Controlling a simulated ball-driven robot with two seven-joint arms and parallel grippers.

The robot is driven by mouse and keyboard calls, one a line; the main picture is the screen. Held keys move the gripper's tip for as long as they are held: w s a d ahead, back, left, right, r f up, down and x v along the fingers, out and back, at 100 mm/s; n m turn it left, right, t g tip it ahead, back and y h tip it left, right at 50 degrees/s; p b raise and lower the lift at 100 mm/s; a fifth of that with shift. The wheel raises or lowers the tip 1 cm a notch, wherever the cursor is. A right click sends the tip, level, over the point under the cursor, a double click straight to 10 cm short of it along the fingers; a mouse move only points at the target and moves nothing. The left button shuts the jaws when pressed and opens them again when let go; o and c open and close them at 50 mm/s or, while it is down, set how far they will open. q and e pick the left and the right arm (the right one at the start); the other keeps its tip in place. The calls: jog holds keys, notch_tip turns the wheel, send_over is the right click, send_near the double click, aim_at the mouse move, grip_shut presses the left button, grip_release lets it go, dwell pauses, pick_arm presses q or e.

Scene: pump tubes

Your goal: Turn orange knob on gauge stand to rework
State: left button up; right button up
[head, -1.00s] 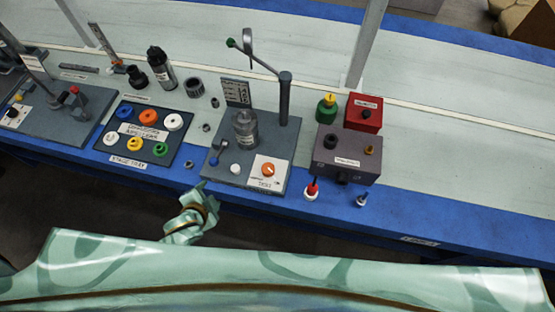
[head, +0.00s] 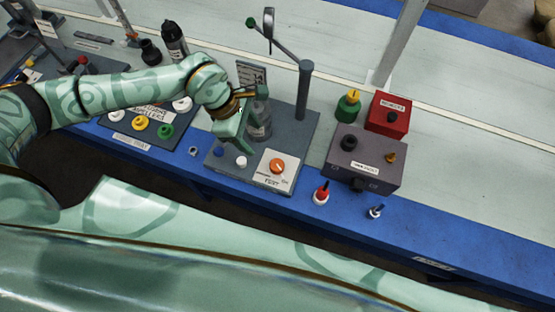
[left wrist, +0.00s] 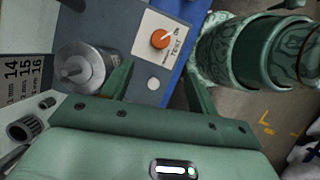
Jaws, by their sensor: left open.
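The orange knob (head: 277,166) sits on a white plate with printed labels at the front right of the grey gauge stand (head: 222,160). Its white pointer line shows, and the word TEST is printed below it. In the left wrist view the orange knob (left wrist: 160,39) lies ahead of the fingers. My left gripper (head: 236,130) is over the left part of the stand, beside the metal cylinder (head: 258,118) and left of the knob. In the left wrist view its fingers (left wrist: 158,88) are apart and empty. My right gripper is not in view.
A post with a swing arm (head: 304,90) rises at the back of the stand. A grey box (head: 362,160) and a red box (head: 388,115) stand to the right. The coloured-ring tray (head: 125,120) is partly hidden under my left arm.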

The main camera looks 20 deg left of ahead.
aim_at(276, 164)
pick_arm(q)
jog(key=b+x, duration=0.4)
jog(key=x, duration=1.1)
jog(key=shift+d+b, duration=0.1)
jog(key=shift+b, duration=0.25)
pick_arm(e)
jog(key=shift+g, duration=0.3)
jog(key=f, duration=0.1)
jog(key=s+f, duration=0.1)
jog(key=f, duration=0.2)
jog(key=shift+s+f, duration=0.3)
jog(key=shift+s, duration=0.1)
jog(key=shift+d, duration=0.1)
pick_arm(q)
jog(key=c, duration=1)
